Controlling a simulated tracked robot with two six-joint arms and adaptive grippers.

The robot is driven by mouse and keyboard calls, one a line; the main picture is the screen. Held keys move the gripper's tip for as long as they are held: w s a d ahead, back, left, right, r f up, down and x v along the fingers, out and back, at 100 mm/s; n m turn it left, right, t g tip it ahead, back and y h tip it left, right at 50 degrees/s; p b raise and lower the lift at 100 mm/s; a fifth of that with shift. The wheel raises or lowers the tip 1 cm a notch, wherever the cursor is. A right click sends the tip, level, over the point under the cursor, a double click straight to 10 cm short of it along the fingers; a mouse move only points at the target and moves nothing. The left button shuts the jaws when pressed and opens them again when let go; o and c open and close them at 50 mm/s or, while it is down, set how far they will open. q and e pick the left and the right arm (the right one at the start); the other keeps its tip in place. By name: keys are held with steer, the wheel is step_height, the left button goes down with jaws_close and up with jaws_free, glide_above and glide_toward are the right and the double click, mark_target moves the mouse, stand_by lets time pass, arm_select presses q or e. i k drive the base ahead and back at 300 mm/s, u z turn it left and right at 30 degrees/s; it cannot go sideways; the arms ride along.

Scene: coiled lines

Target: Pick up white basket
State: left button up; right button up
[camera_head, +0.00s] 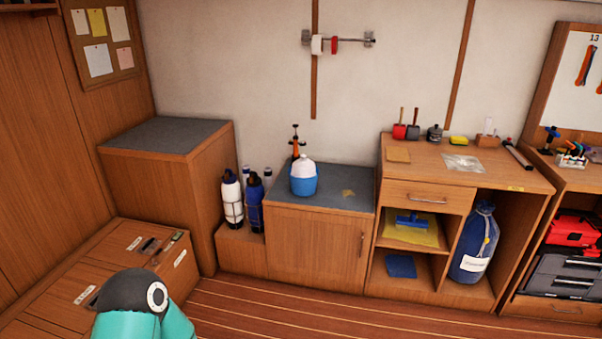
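I cannot make out a white basket in the head view. A small blue tub (303,187) with a rounded white thing (304,167) in its top stands upright on the low grey-topped cabinet (318,245); I cannot tell what the white thing is. Part of my own arm, teal with a black cap, shows at the lower left. Neither of my grippers is in view.
Dark and white bottles (232,200) stand left of the cabinet. An orange-and-black tool (295,142) is behind the tub. A wooden desk (430,165) with tools and a blue sack (474,243) is to the right. The striped floor (270,310) in front is clear.

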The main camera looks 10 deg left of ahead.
mark_target(302, 167)
steer(key=u, duration=0.5)
steer(key=i, duration=1.05)
steer(key=u, duration=0.85)
steer(key=i, duration=1.75)
steer(key=z, duration=0.6)
steer(key=i, duration=0.55)
steer(key=z, duration=0.2)
